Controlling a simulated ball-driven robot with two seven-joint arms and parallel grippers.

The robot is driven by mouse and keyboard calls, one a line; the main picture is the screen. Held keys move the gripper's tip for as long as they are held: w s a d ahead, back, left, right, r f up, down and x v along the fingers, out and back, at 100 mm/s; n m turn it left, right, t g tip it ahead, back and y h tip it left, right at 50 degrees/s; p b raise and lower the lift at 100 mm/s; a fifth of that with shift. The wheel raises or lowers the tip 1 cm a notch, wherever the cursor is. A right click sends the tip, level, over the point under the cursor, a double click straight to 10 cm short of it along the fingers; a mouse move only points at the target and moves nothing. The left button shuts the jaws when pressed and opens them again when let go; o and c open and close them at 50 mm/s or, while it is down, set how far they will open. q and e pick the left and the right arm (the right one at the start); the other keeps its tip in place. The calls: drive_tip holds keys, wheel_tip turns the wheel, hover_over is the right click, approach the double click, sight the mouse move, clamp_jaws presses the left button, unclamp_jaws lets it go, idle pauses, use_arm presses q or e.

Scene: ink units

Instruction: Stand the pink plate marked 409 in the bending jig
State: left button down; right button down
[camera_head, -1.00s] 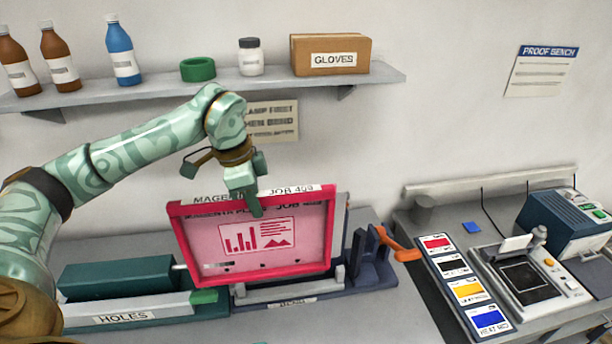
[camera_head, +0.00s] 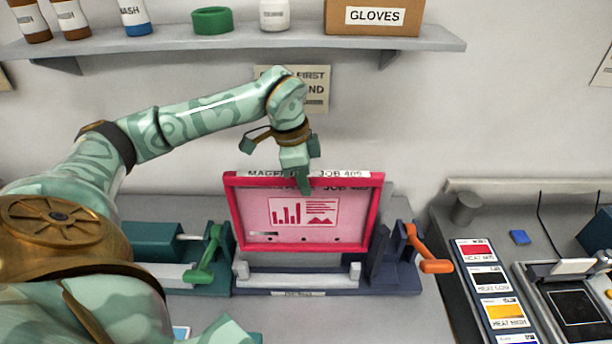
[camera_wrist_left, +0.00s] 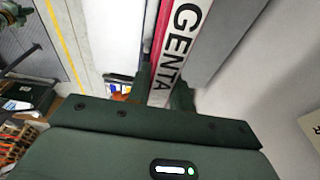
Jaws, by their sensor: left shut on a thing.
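The pink plate (camera_head: 270,236) with the red frame carries a label strip reading "MAGENTA" and "JOB 409" along its top edge. My left gripper (camera_head: 304,186) is shut on the middle of that top edge. The plate is upright, its lower edge just above or at the front bar of the dark blue bending jig (camera_head: 390,275); I cannot tell whether it touches. The jig has an orange lever (camera_head: 430,265) on its right. In the left wrist view the plate's labelled edge (camera_wrist_left: 180,45) runs between the fingers.
A teal hole punch with a green lever (camera_head: 208,262) stands left of the jig. A shelf (camera_head: 300,43) with bottles, green tape and a gloves box is above. Colour cards (camera_head: 490,285) and a device with a dark screen (camera_head: 575,305) are at right.

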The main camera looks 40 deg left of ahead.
use_arm(q)
drive_tip(key=s+a+b+x, duration=0.1)
drive_tip(key=b+x, duration=0.7)
drive_tip(key=x, duration=0.2)
drive_tip(key=shift+a+f, duration=0.3)
drive_tip(key=shift+f, duration=0.2)
drive_tip(key=shift+s+f, duration=0.2)
drive_tip(key=shift+f, duration=0.1)
drive_tip(key=c, duration=1.2)
unclamp_jaws()
drive_tip(key=shift+o, duration=0.2)
drive_tip(key=v, duration=1.6)
drive_tip(key=shift+w+r, duration=0.1)
drive_tip(key=shift+p, duration=0.3)
